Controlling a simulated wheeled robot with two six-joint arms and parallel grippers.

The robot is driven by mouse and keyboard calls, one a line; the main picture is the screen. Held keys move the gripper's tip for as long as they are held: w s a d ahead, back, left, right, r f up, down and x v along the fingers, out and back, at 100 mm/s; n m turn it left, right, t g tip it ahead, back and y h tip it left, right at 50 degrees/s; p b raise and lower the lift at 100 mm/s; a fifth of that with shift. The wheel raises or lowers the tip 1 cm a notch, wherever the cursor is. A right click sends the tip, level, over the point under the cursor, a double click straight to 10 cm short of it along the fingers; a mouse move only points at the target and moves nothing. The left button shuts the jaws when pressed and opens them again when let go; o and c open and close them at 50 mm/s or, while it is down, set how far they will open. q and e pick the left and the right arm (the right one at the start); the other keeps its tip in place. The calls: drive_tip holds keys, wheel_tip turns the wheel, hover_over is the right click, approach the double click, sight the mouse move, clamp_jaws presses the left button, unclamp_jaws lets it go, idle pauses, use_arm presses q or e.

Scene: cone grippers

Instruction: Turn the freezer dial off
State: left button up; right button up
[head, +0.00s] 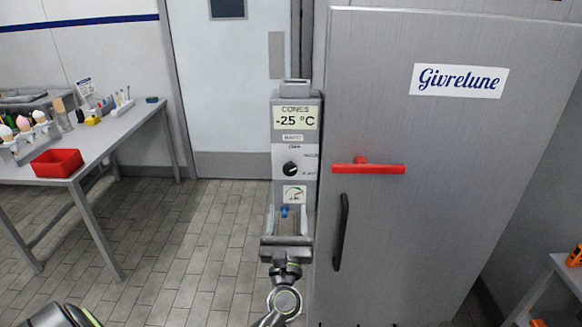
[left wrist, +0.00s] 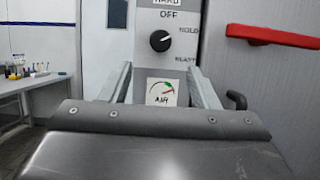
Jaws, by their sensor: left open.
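The freezer dial (head: 291,169) is a round black knob on the grey control panel beside the freezer door. It also shows in the left wrist view (left wrist: 160,41), with OFF printed above it and HOLD and BLAST to its right. A pale mark on the knob seems to point right, not up at OFF. My left gripper (head: 286,212) is open and empty, with its fingers toward the panel, below the dial. In the left wrist view its fingers stand on either side of the AIR gauge (left wrist: 161,92), below the knob. My right gripper is not in view.
The panel's display (head: 297,118) reads -25 °C. A red bar latch (head: 368,169) and a black handle (head: 341,232) stick out from the freezer door (head: 450,140), right of the panel. A table (head: 105,150) with a red bin (head: 57,162) stands left. Tiled floor between is clear.

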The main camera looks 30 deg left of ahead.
sight(290, 173)
use_arm(q)
drive_tip(key=p+x, duration=0.3)
drive_tip(key=x, duration=0.7)
drive_tip(key=shift+w, duration=0.1)
drive_tip(key=shift+w+a+r+p, duration=0.15)
drive_tip(key=shift+w+a+p, duration=0.15)
drive_tip(key=shift+w+a, duration=0.15)
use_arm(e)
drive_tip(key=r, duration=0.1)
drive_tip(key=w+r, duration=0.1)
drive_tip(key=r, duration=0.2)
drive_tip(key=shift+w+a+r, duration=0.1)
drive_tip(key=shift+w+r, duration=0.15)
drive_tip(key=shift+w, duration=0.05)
use_arm(q)
drive_tip(key=shift+d, duration=0.1)
drive_tip(key=shift+c, duration=0.2)
